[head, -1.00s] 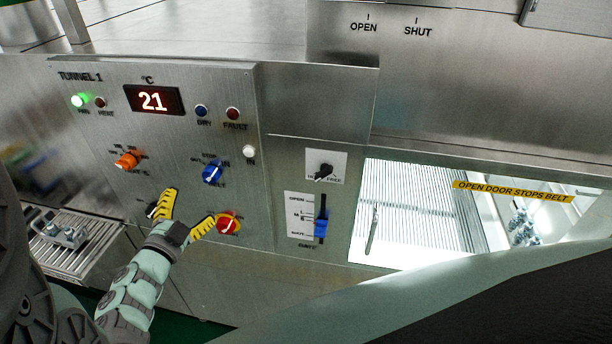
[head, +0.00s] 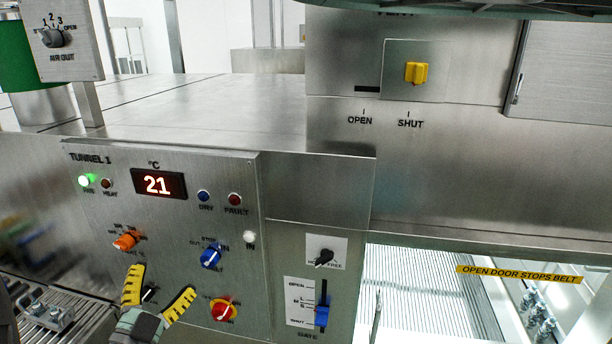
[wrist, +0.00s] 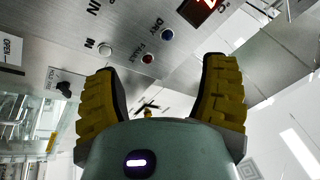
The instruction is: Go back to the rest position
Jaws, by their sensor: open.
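My gripper (head: 160,295) is open and empty, with yellow ribbed fingers. In the head view it shows low in front of the TUNNEL 1 control panel (head: 110,205). A black knob (head: 148,294) shows between its fingers; I cannot tell if they touch the panel. In the wrist view my gripper (wrist: 165,92) has its fingers wide apart with nothing between them, and the panel (wrist: 130,25) fills the top.
A blue gate slider (head: 322,316) and a yellow vent knob (head: 416,73) are to the right. A bright window (head: 430,290) lies lower right.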

